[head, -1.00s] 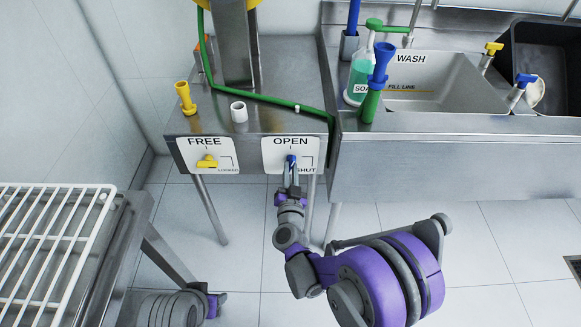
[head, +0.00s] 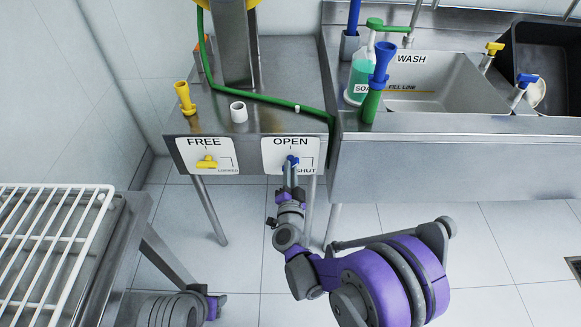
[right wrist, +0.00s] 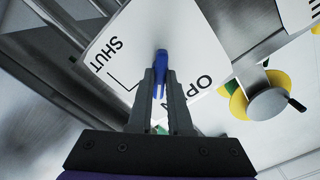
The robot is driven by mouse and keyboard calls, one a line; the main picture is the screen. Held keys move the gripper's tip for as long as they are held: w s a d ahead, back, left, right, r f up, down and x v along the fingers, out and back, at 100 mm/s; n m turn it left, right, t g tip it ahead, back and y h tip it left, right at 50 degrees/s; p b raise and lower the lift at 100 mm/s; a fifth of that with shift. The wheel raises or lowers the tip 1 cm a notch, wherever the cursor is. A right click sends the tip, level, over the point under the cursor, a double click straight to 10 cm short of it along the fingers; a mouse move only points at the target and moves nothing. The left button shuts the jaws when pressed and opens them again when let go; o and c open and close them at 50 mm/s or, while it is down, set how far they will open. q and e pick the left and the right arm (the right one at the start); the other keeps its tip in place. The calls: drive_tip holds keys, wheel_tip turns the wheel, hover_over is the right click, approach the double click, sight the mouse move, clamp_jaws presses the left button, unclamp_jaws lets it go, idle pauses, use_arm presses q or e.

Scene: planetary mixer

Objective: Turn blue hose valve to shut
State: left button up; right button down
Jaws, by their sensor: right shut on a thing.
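The blue hose valve (head: 292,159) is a small blue handle on a white plate (head: 309,147) marked OPEN at the top and SHUT at the lower right. My right gripper (head: 291,167) reaches it from below and is shut on it. In the right wrist view the blue handle (right wrist: 161,58) lies between the two dark fingertips (right wrist: 161,76), its end jutting past them. The fingers partly cover the handle in the head view, so its exact angle is hard to read. My left gripper (head: 217,304) is low at the left; its jaws are too small to read.
A yellow valve (head: 207,161) on a FREE/LOCKED plate is just left. A green hose (head: 265,97) crosses the steel table top. The wash sink (head: 430,85) is right, with a blue-and-green nozzle (head: 378,80) near its edge. A wire rack (head: 45,235) stands at lower left.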

drive_tip(key=m, duration=0.4)
drive_tip(key=shift+m, duration=0.3)
drive_tip(key=m, duration=0.4)
drive_tip(key=shift+b, duration=0.35)
drive_tip(key=c, duration=0.7)
unclamp_jaws()
drive_tip(key=shift+s, duration=0.1)
drive_tip(key=s, duration=0.7)
drive_tip(key=shift+b, duration=0.4)
